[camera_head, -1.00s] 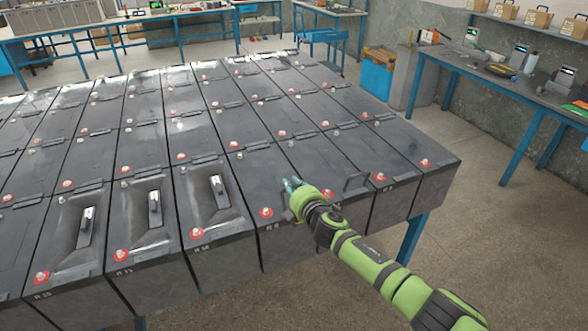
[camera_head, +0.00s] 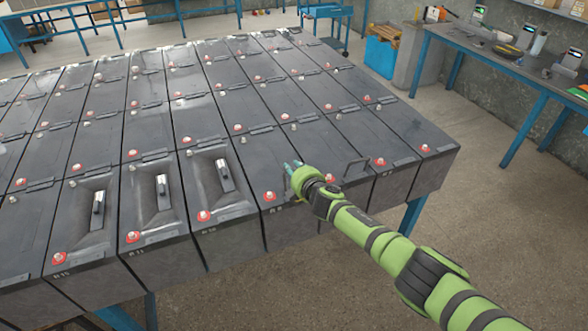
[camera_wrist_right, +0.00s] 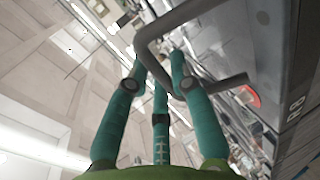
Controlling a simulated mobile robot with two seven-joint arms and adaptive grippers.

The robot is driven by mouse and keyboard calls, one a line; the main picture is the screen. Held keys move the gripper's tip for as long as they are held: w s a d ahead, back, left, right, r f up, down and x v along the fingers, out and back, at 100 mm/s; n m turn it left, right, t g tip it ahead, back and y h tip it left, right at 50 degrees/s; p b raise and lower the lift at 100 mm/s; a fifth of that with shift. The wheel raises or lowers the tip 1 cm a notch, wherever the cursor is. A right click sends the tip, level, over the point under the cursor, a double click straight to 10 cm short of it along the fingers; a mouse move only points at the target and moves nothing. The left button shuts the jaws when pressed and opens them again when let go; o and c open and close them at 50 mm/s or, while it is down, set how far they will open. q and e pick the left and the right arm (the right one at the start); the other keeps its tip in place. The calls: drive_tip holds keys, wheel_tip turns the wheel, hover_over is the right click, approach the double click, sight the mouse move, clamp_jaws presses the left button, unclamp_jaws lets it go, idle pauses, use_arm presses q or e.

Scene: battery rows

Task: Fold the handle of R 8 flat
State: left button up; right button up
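The battery R 8 (camera_wrist_right: 291,122) shows its label at the right of the wrist view. In the head view its front label is hidden behind my right gripper. Its dark handle (camera_head: 355,167) stands raised on top, right of my right gripper (camera_head: 292,168). In the wrist view the handle (camera_wrist_right: 147,43) is a bent bar crossing close by the fingertips. My right gripper (camera_wrist_right: 158,62) has its three teal fingers apart, with nothing held between them. My left gripper is not in view.
Rows of dark batteries with red terminals fill the table. Three to the left have recessed handles, including R 11 (camera_head: 162,186) and R 10 (camera_head: 222,172). A workbench (camera_head: 485,55) stands at the right. Floor (camera_head: 470,215) lies open beyond the table's right edge.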

drive_tip(key=shift+v, duration=0.75)
drive_tip(key=v, duration=1)
drive_tip(key=shift+s+r, duration=0.15)
